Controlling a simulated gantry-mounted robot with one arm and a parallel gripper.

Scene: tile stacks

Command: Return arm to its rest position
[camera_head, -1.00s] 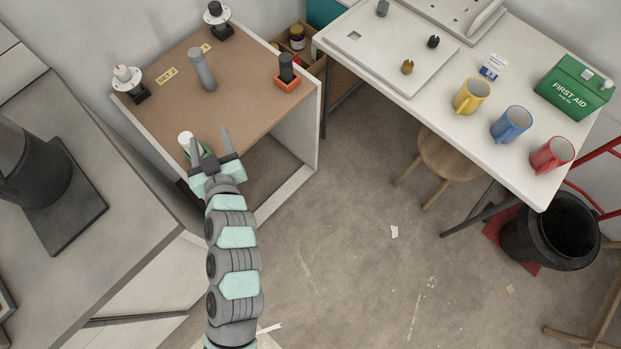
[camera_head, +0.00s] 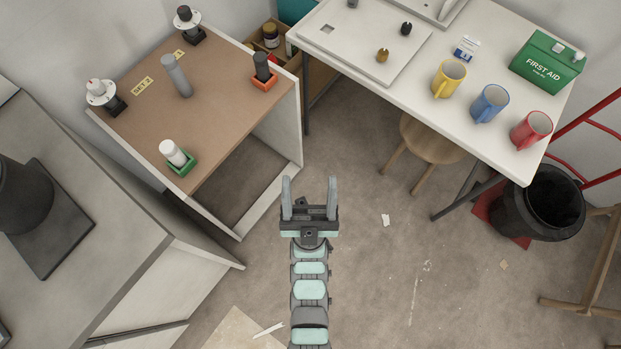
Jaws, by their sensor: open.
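My gripper (camera_head: 309,190) is open and empty. Its two grey fingers point away from me, with a clear gap between them. It hangs over the bare floor, right of the brown-topped cabinet (camera_head: 140,120) and in front of the white table. My mint and grey arm reaches straight up from the bottom of the picture. A white cylinder (camera_head: 172,152) stands in a green square holder (camera_head: 184,165) at the cabinet's near corner, apart from my gripper.
The cabinet also bears a grey cylinder (camera_head: 177,77) and a dark one (camera_head: 262,67) in an orange holder (camera_head: 264,82). The white table (camera_head: 400,100) holds yellow, blue and red mugs and a first aid box (camera_head: 547,62). A wooden stool (camera_head: 432,138) stands under it. Open floor (camera_head: 390,270) lies right of my arm.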

